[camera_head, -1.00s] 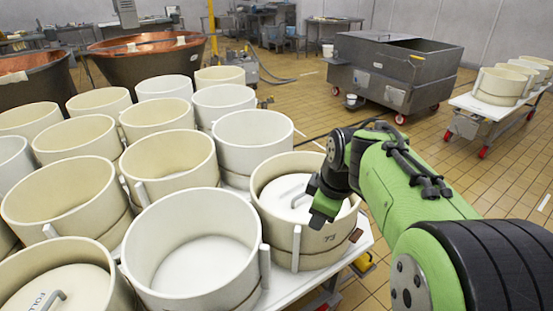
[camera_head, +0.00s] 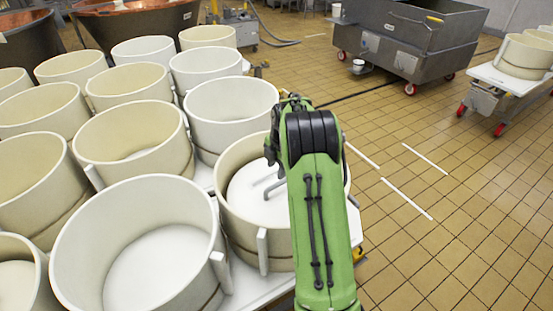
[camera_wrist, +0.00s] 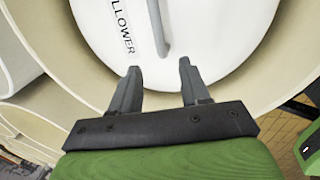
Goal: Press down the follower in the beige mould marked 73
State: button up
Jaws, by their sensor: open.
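The beige mould (camera_head: 241,232) stands at the near right corner of the mould group; my arm covers its right part, and its 73 mark does not show now. Inside lies the white follower (camera_head: 243,184), a round disc with a grey bar handle (camera_head: 268,190). In the wrist view the follower (camera_wrist: 205,45) shows part of its lettering and the handle (camera_wrist: 158,25), within the mould's beige wall (camera_wrist: 272,72). My gripper (camera_wrist: 160,67) is open and empty, its fingertips over the follower's edge, with the handle beyond them. Whether they touch the follower cannot be told.
Several cream and white moulds crowd the left, with a large white one (camera_head: 135,260) directly beside. Copper vats (camera_head: 135,22) stand behind. A grey steel tub on wheels (camera_head: 400,45) and a trolley (camera_head: 505,80) are at the back right. Tiled floor is clear on the right.

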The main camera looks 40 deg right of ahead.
aim_at(273, 186)
jog(key=f+b, duration=0.1)
jog(key=f, duration=0.3)
jog(key=w+f, duration=0.1)
jog(key=f, duration=0.3)
jog(key=w+f+b, duration=0.1)
jog(key=f, duration=0.3)
jog(key=shift+w+b, duration=0.2)
jog(key=shift+b, duration=0.1)
grip_shut()
dwell(0.9)
jog(key=shift+s+f, duration=0.25)
jog(key=shift+f, duration=0.05)
dwell(1.2)
jog(key=shift+r, duration=0.1)
jog(key=shift+o, duration=0.7)
grip_release()
jog(key=shift+w+r, duration=0.1)
jog(key=shift+w, duration=0.05)
jog(key=shift+r, duration=0.1)
